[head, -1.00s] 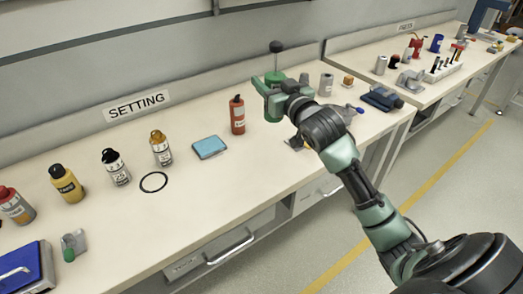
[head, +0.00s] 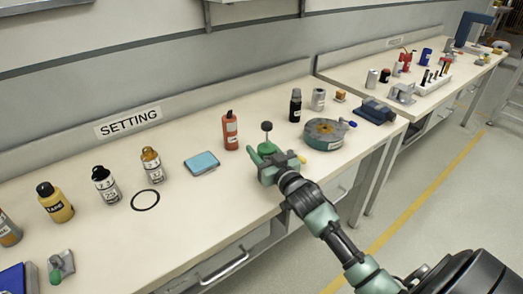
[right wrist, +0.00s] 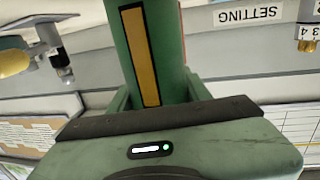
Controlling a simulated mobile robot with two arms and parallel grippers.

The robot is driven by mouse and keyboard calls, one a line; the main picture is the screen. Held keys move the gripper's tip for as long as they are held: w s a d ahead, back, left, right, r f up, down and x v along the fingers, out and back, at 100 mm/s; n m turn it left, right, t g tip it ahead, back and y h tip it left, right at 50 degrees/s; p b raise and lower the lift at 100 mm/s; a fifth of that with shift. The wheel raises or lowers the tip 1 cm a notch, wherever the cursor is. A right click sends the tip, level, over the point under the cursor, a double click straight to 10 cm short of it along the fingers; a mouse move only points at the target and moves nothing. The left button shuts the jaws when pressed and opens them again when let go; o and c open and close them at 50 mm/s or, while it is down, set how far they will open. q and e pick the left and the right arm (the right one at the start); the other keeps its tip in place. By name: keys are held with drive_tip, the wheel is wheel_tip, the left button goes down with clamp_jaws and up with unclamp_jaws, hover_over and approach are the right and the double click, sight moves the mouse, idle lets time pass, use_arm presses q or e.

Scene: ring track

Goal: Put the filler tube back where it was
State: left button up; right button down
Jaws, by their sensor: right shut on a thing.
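The filler tube (head: 267,146) appears to be the green cylinder with a dark round knob on top. It also shows in the right wrist view (right wrist: 171,42), with a yellow stripe down its side. My right gripper (head: 264,156) is shut around it and holds it roughly upright near the front half of the bench. The gripper hides its lower end, so I cannot tell whether it touches the bench. A black ring mark (head: 134,206) lies on the bench to the left, with nothing standing in it. My left gripper is not in view.
On the SETTING bench (head: 205,215), a red bottle (head: 231,131) and a blue pad (head: 202,163) stand left of the gripper. An orange-capped bottle (head: 152,165) is behind the ring. A round grey-green reel (head: 325,134) and a black bottle (head: 295,106) are to the right.

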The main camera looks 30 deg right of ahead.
drive_tip(key=shift+f, duration=0.1)
drive_tip(key=c, duration=0.7)
unclamp_jaws()
drive_tip(key=shift+o, duration=0.2)
drive_tip(key=shift+s, duration=0.1)
drive_tip(key=s, duration=0.8)
drive_tip(key=s+a, duration=0.1)
drive_tip(key=s, duration=0.3)
